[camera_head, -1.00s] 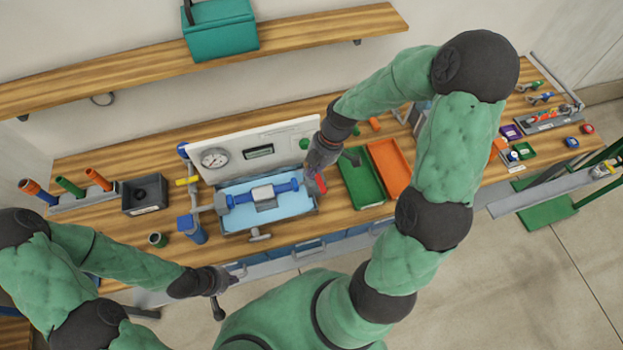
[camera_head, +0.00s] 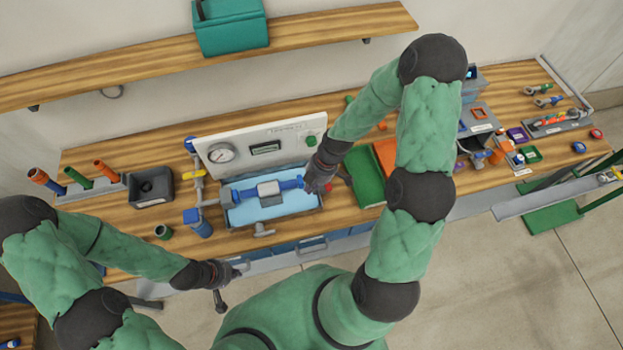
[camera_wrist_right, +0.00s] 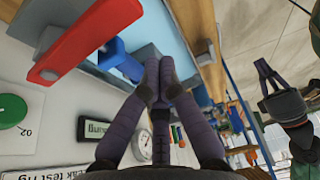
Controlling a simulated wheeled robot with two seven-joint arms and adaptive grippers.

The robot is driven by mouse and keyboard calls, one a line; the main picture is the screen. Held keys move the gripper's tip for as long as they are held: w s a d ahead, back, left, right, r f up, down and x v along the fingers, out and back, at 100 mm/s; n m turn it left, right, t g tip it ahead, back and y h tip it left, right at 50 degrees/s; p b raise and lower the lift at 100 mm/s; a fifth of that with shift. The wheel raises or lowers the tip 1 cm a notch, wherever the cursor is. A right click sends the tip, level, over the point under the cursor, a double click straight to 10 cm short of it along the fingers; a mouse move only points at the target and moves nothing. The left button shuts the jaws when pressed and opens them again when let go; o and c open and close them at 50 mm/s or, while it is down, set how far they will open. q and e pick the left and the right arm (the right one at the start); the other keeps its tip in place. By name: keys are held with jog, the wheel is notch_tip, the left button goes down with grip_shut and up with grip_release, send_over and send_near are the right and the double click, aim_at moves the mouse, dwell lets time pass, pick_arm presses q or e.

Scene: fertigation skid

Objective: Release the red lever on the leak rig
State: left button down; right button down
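The leak rig has a white panel (camera_head: 262,148) with a round gauge and a blue tray (camera_head: 245,210) holding a blue pipe fitting (camera_head: 268,188). The red lever (camera_head: 328,187) shows only as a small bit beside my right gripper (camera_head: 314,188) at the tray's right end. In the right wrist view the red lever (camera_wrist_right: 88,38) is large at upper left, clear of the fingers. My right gripper (camera_wrist_right: 159,65) has its fingertips together with nothing visible between them. My left gripper (camera_head: 228,283) hangs at the bench's front edge; its finger state is unclear.
A green bin (camera_head: 366,180) and a partly hidden orange bin (camera_head: 385,152) stand right of the rig. A dark box (camera_head: 150,188) and blue valve parts (camera_head: 198,224) are to its left. A shelf (camera_head: 130,68) with a teal box (camera_head: 230,28) runs above.

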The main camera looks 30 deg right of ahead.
jog(key=d, duration=0.3)
jog(key=shift+s+d+r, duration=0.15)
jog(key=shift+s, duration=0.05)
jog(key=shift+d, duration=0.1)
jog(key=shift+d+n, duration=0.1)
jog(key=shift+n, duration=0.2)
